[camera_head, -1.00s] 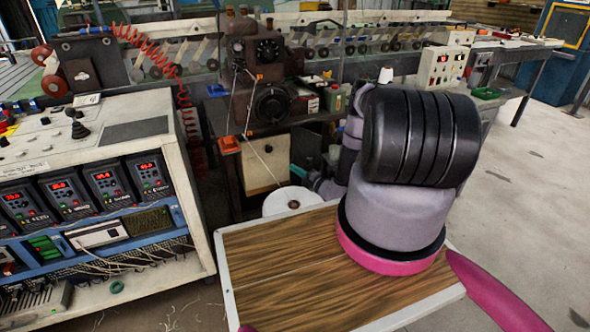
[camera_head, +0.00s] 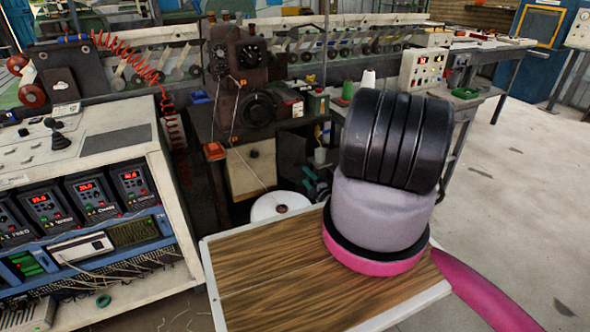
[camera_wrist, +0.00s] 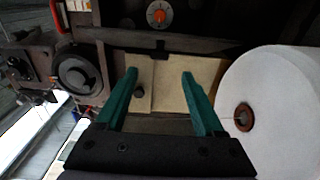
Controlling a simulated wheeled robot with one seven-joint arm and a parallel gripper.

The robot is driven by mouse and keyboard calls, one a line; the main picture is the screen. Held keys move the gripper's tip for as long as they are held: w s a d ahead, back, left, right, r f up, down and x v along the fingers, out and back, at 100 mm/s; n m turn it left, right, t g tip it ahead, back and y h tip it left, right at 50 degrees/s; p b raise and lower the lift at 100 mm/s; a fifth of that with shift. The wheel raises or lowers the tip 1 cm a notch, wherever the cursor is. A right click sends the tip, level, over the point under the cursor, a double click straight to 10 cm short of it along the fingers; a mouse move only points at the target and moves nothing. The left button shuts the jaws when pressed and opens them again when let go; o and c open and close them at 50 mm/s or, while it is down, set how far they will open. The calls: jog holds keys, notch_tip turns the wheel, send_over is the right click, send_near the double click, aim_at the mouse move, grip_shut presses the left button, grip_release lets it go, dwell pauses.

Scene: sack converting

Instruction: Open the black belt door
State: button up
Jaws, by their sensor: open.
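No door plainly reads as a black belt door. The dark machine (camera_head: 240,95) at the centre of the head view has a beige panel (camera_head: 247,172) with a small black knob (camera_head: 254,153). In the wrist view the beige panel (camera_wrist: 195,72) lies beyond the fingers, and its black knob (camera_wrist: 140,91) shows between them, closer to the left finger. My gripper (camera_wrist: 158,72) has two teal fingers, spread open and empty, apparently short of the panel. A dark face with an orange-centred dial (camera_wrist: 159,14) is above the panel.
A large white roll (camera_wrist: 275,95) stands close to the right finger; it also shows in the head view (camera_head: 278,207). A control cabinet (camera_head: 95,190) with red displays stands left. A bench with a control box (camera_head: 424,68) is behind right. Floor at right is clear.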

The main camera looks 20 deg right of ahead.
aim_at(297, 167)
jog(key=w, duration=0.7)
jog(key=w+a, duration=0.1)
jog(key=w, duration=0.2)
jog(key=shift+w, duration=0.2)
jog(key=shift+c, duration=0.3)
grip_shut()
dwell(0.8)
